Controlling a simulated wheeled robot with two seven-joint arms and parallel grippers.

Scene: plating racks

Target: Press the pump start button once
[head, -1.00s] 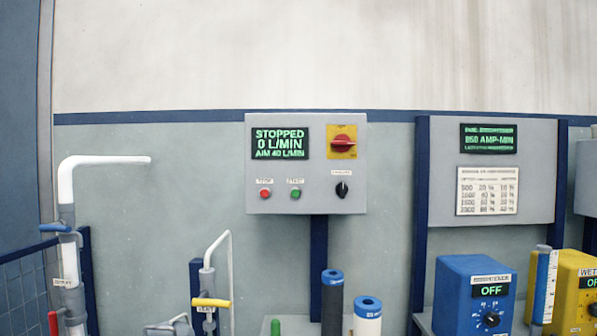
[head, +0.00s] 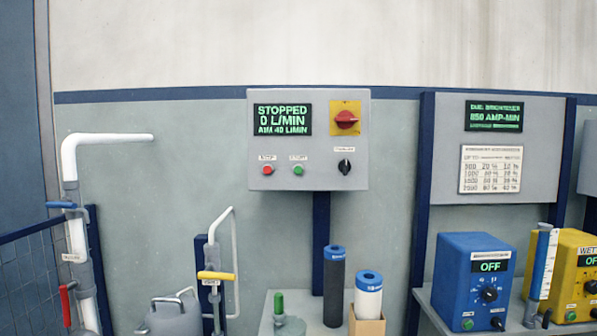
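The pump control box (head: 308,138) is a grey panel on a dark blue post against the wall, at the middle of the head view. Its display (head: 283,119) reads STOPPED, 0 L/MIN, AIM 40 L/MIN. Below the display are a red button (head: 267,170) and a green button (head: 298,170) under small labels; the green one's label looks like START. A black knob (head: 344,167) and a red rotary switch on a yellow plate (head: 346,119) are on the right side. Neither of my grippers is in view.
A bench below the box holds a dark cylinder (head: 334,287), a white cylinder (head: 368,297) and a green-handled item (head: 279,304). Pipes with valves (head: 78,230) stand at left. Blue (head: 472,285) and yellow (head: 568,280) units stand at right. The space before the panel looks clear.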

